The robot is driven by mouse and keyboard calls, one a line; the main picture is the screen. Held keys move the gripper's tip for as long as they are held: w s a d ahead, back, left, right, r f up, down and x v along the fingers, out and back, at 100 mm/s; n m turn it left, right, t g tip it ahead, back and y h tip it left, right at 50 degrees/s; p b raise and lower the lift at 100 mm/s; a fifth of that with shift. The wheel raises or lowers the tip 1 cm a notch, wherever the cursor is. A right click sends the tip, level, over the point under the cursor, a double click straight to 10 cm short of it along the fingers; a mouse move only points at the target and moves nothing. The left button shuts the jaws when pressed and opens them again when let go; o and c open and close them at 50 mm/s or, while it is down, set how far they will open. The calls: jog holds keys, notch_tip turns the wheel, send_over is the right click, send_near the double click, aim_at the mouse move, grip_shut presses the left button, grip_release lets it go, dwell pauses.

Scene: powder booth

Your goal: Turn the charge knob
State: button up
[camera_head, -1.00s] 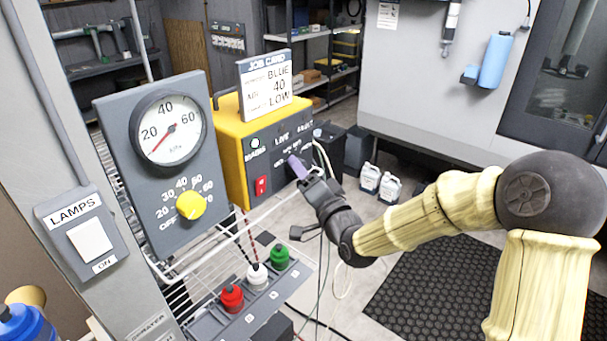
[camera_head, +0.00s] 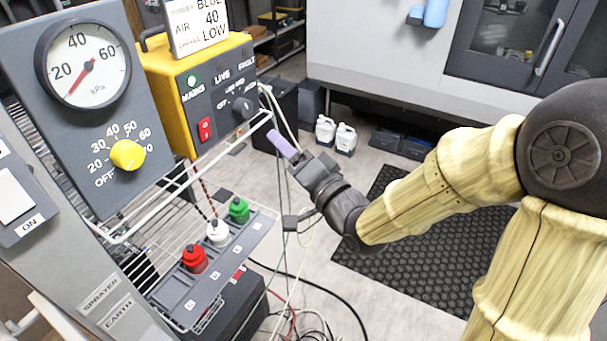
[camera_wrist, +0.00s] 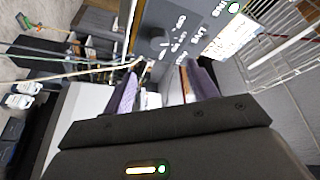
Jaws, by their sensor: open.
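The charge knob (camera_head: 243,107) is a dark round knob on the grey front of the yellow-topped unit (camera_head: 160,84). OFF, LOW and further small labels sit around it; I cannot tell where it points. It also shows in the wrist view (camera_wrist: 158,38), beyond my fingertips and a little left of the middle. My gripper (camera_head: 283,145) has purple finger pads and is below and right of the knob in the head view, apart from it. In the wrist view my gripper (camera_wrist: 165,82) is open, with nothing held between the fingers.
The job card (camera_head: 197,22) reads BLUE, air 40, charge LOW. A red switch (camera_head: 205,129) and a lit green MAINS lamp (camera_head: 191,80) share the unit's front. A white wire rack (camera_head: 190,165) and hanging cables are close to my gripper. A yellow air knob (camera_head: 127,155) is left.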

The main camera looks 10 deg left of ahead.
jog(key=b+v, duration=0.5)
jog(key=b, duration=0.1)
jog(key=shift+a+f+b, duration=0.15)
jog(key=shift+f+b, duration=0.05)
jog(key=shift+b, duration=0.2)
